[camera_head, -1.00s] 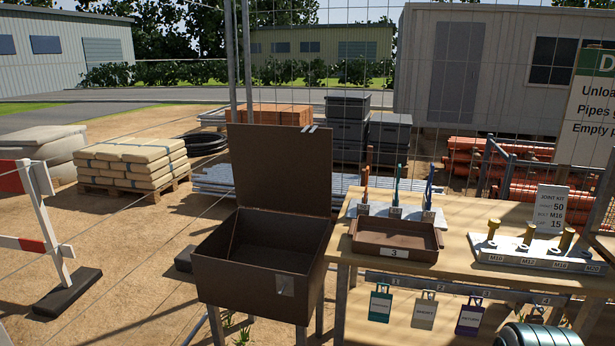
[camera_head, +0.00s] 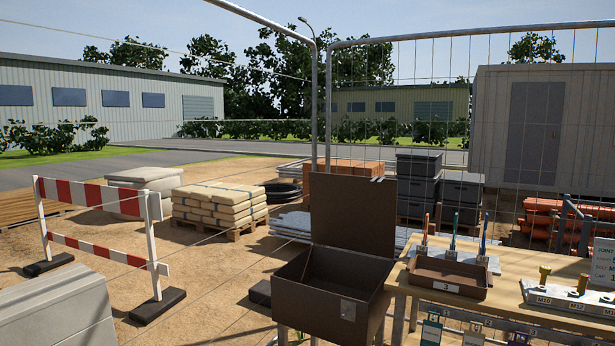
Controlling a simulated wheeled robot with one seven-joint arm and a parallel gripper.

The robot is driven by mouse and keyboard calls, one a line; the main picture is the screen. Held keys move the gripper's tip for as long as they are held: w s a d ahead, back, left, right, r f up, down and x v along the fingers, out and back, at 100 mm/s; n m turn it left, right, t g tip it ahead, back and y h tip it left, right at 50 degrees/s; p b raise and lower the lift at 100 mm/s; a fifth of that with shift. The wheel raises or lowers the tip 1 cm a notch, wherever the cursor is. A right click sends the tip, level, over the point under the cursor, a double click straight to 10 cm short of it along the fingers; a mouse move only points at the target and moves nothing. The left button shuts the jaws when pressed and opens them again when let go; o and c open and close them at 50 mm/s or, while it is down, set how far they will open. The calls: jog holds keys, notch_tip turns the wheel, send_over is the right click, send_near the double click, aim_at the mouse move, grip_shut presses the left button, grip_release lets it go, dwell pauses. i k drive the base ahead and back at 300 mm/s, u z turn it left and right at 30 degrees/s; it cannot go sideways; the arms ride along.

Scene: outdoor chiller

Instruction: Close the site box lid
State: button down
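The site box (camera_head: 308,317) is a dark brown open-topped box on legs, just right of the picture's middle near the bottom edge. Its lid (camera_head: 352,213) stands upright along the back edge, wide open. A small pale latch plate (camera_head: 348,310) shows on the front right of the box. The part of the inside that shows looks empty. My gripper is not in view.
A wooden workbench (camera_head: 500,277) stands close to the box's right, with a brown tray (camera_head: 447,289) and upright tools on it. A wire fence runs behind. A red-and-white barrier (camera_head: 92,194) and a concrete block (camera_head: 55,312) stand left. Sandy ground lies between.

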aim_at(356, 213)
jog(key=u, duration=0.65)
jog(key=i, duration=2.6)
jog(key=z, duration=1.1)
jog(key=i, duration=1)
jog(key=z, duration=0.6)
